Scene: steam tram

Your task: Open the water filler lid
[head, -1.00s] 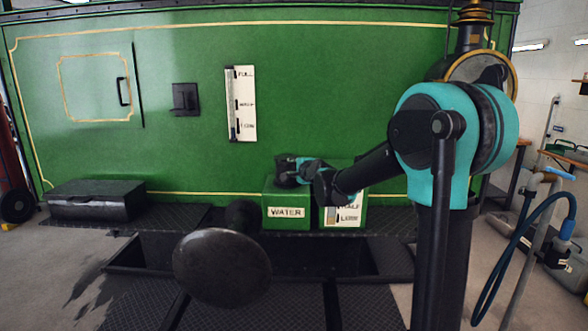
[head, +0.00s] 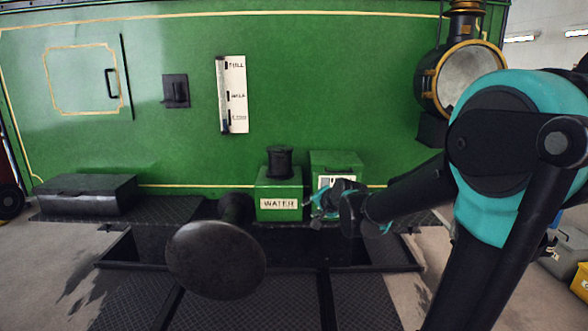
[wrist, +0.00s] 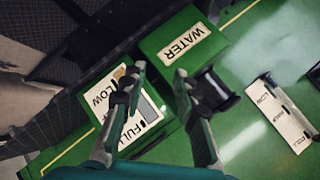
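The water filler is a green box (head: 279,183) with a white WATER label, standing against the green tank side. A black, spool-shaped cap (head: 280,162) stands upright on it. I cannot tell whether a lid on it is raised. In the wrist view, the WATER box (wrist: 172,52) is at the top and its black cap (wrist: 214,92) lies right of my gripper's right finger. My gripper (wrist: 158,80) is open and empty, its fingers apart over the gap between the boxes. In the head view, my gripper (head: 316,203) is right of the WATER label and below the cap, apart from it.
A second green box (head: 335,160) with a level gauge stands right beside the WATER box. A dark round buffer (head: 216,260) sticks out in front. A black toolbox (head: 86,194) is at the left. A lamp (head: 464,80) is at the upper right.

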